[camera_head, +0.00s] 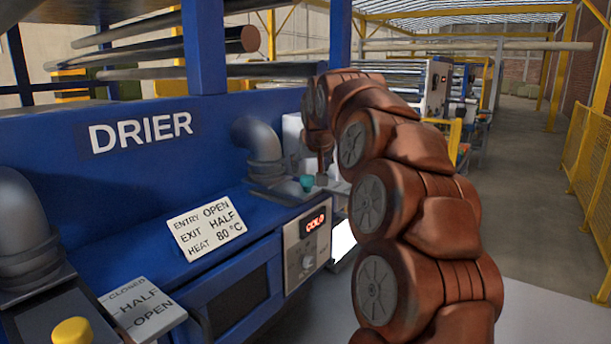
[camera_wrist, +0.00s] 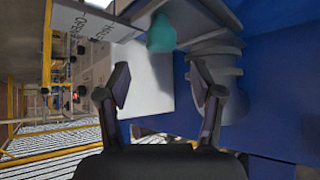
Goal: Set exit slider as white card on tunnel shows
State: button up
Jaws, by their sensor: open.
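The white card (camera_head: 207,226) on the blue drier tunnel reads "ENTRY OPEN, EXIT HALF, HEAT 80 °C". A teal slider knob (camera_head: 306,183) stands by the far grey pipe. It also shows in the wrist view (camera_wrist: 161,34), beside a scale plate (camera_wrist: 92,25) with partly readable lettering. Which mark it stands at cannot be told. A yellow knob (camera_head: 72,331) is by the near pipe, next to a plate (camera_head: 145,306) reading CLOSED, HALF, OPEN. My gripper (camera_wrist: 158,84) is open and empty, apart from the teal knob, which appears beyond the fingertips. My arm hides part of the far end.
A control panel (camera_head: 306,246) with a red display and a dial is on the tunnel's front. Grey pipes (camera_head: 262,150) rise from the tunnel top near both knobs. Blue posts and rollers stand above. The floor at right is clear up to a yellow fence (camera_head: 590,205).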

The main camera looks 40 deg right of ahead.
aim_at(308, 176)
jog(key=p+x, duration=0.2)
jog(key=x, duration=0.5)
jog(key=shift+a, duration=0.1)
jog(key=shift+c, duration=0.2)
grip_shut()
dwell(0.4)
